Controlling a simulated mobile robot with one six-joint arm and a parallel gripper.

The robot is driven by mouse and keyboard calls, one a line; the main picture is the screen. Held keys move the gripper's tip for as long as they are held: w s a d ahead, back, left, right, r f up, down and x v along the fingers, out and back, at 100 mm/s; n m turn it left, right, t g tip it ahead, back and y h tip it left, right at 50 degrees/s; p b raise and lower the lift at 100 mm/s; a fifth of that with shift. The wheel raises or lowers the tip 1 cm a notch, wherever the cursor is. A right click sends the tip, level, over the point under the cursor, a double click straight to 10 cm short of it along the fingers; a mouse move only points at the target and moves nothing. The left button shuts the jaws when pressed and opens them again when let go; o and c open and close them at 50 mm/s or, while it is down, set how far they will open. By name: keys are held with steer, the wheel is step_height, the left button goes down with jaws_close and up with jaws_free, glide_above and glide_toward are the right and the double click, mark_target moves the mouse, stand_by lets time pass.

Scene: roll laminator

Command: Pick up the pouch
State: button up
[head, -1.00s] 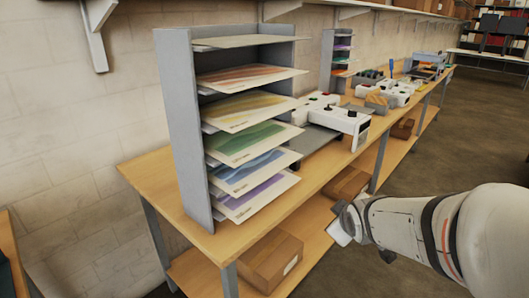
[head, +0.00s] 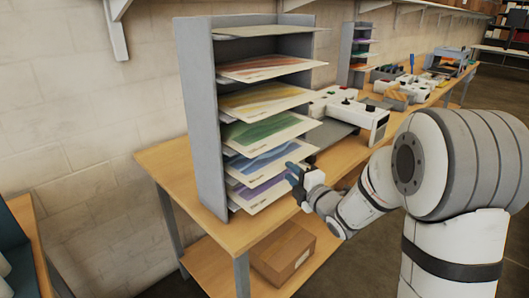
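Several pouches lie one above another in a grey shelf rack (head: 204,125) on the wooden table. From the top down they show a plain pouch (head: 262,31), a red one (head: 265,67), a yellow one (head: 264,98), a green one (head: 272,130), a blue one (head: 268,160) and a purple one (head: 264,190). Their front edges stick out of the rack. The frames do not show which one the task means. My gripper (head: 292,172) is at the front right edge of the blue and purple pouches. Its fingers are small and partly hidden, so contact and opening cannot be told.
White laminator machines (head: 357,117) stand on the table (head: 150,158) behind my arm. A second rack (head: 353,52) stands farther back. A cardboard box (head: 283,254) is on the lower shelf. A wall shelf and bracket are above.

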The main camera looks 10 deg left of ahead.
steer(key=p+x, duration=0.1)
steer(key=x, duration=0.3)
steer(key=shift+w, duration=0.35)
jaws_close()
